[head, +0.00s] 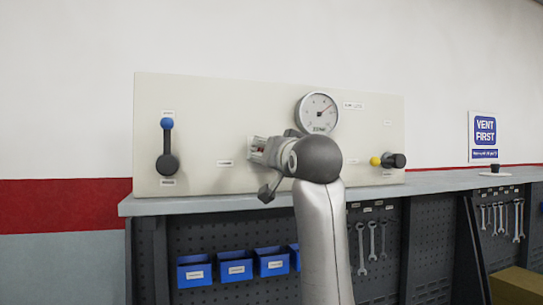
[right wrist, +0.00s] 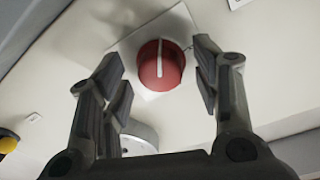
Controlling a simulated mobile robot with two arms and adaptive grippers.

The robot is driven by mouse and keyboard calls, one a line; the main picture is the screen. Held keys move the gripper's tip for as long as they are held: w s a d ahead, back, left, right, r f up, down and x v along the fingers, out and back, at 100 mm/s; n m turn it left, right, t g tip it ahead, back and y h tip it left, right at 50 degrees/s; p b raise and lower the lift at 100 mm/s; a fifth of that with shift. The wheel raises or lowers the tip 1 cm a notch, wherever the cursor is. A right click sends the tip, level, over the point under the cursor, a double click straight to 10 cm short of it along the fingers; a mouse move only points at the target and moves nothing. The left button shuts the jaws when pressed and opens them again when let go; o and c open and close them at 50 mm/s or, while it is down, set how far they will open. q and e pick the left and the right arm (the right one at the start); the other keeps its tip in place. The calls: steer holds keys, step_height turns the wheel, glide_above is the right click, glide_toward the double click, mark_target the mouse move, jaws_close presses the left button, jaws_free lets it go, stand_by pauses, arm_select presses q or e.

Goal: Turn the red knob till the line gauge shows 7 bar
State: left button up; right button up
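The red knob (right wrist: 161,65) shows in the right wrist view, round with a white line across it, on a pale square plate (right wrist: 128,45). My right gripper (right wrist: 160,75) is open, with one finger on each side of the knob and visible gaps between. In the head view my right gripper (head: 262,150) is at the panel and hides most of the knob. The line gauge (head: 318,113) is a round white dial above my right wrist; its needle points to the upper right, but its numbers are too small to read. My left gripper is not in view.
The cream panel (head: 220,110) stands on a grey bench (head: 145,205). A blue-tipped lever (head: 167,145) is at its left, and a black valve with a yellow tip (head: 389,161) at its right. Blue bins (head: 235,268) and wrenches (head: 372,240) are below.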

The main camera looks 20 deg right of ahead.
steer(key=shift+s+r, duration=0.1)
steer(key=s, duration=1.1)
steer(key=shift+s+a, duration=0.15)
steer(key=shift+s, duration=0.25)
steer(key=shift+f, duration=0.2)
